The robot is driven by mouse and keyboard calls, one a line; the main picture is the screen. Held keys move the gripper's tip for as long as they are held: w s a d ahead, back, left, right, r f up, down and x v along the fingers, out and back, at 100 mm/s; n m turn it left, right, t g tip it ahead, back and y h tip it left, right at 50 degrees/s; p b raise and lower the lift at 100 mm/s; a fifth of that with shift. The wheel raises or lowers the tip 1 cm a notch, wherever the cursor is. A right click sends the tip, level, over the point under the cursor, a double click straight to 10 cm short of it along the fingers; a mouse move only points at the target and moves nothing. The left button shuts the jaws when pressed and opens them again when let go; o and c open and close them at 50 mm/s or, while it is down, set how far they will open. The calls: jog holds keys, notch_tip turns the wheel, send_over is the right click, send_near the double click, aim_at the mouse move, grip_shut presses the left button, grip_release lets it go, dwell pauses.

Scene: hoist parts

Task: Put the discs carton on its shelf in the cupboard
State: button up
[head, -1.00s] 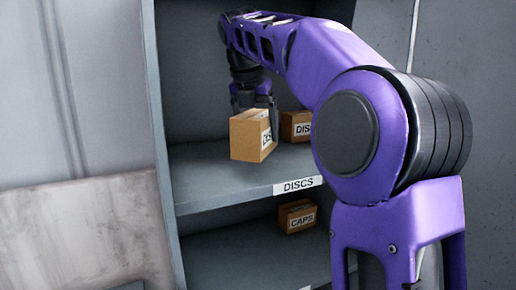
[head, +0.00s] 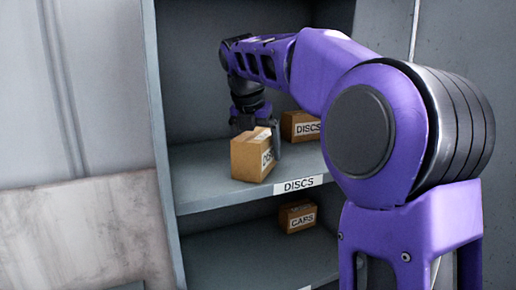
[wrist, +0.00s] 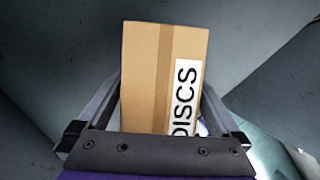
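The discs carton (head: 248,158) is a brown box with a white DISCS label, upright near the front of the shelf marked DISCS (head: 210,190). My gripper (head: 262,135) points down and is shut on it. In the wrist view the carton (wrist: 145,75) stands between the two fingers (wrist: 162,90), which meet its sides. The carton's base is at or just above the shelf surface; I cannot tell if it touches. The far finger is mostly hidden behind the carton in the head view.
A second DISCS carton (head: 300,122) stands behind and to the right on the same shelf. A CAPS carton (head: 297,215) is on the shelf below. The cupboard's left side wall (head: 158,110) is close by. Shelf room is free left of the held carton.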

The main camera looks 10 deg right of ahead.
jog(key=v, duration=1.2)
jog(key=shift+r, duration=0.2)
